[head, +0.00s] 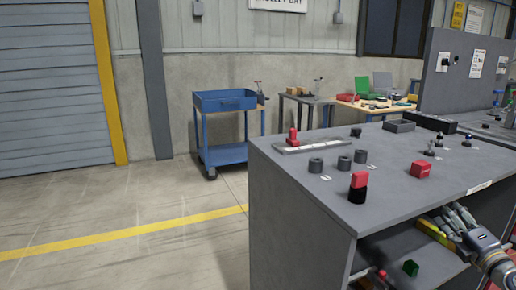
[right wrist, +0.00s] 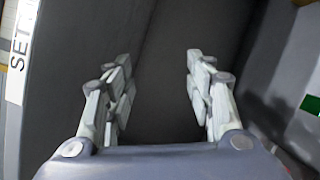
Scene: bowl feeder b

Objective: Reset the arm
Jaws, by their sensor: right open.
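My right gripper (head: 455,220) is at the lower right of the head view, just in front of the grey bench (head: 300,190) and below its top edge, by the open shelf space. In the right wrist view its two fingers (right wrist: 160,100) are spread apart with nothing between them. Behind them is a dark grey surface. A white label with black letters (right wrist: 18,50) shows at the left of that view. My left gripper is not in view.
The bench top holds a red and black piece (head: 359,187), a red block (head: 421,169), several dark rings (head: 344,163) and a red-handled clamp (head: 293,137). A blue cart (head: 225,155) stands behind; the floor at left is clear.

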